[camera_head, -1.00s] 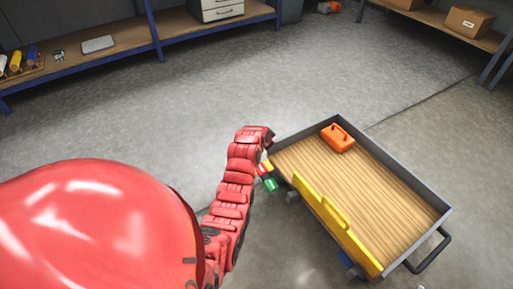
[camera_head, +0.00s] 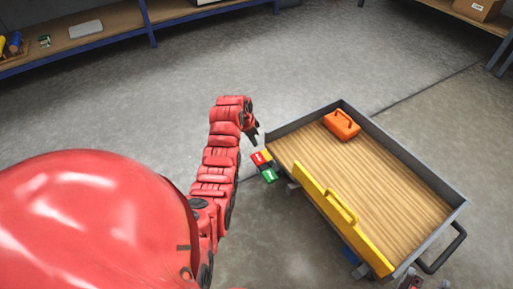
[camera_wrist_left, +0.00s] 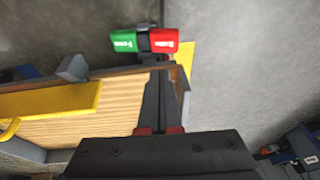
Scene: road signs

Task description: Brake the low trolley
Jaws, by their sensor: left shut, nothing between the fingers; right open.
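The wrist view also shows the red pedal (camera_wrist_left: 164,40) and green pedal (camera_wrist_left: 126,42), with small white lettering I cannot read surely. My left gripper (camera_head: 254,138) is shut and empty, just above the red pedal; contact is unclear. My right gripper (camera_head: 415,284) is open, mostly cut off at the bottom edge.
An orange box with a handle (camera_head: 341,125) sits on the deck's far end. A dark push handle (camera_head: 446,252) is at the trolley's near right end. Blue-framed shelves (camera_head: 100,37) stand along the back. The grey floor between is clear.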

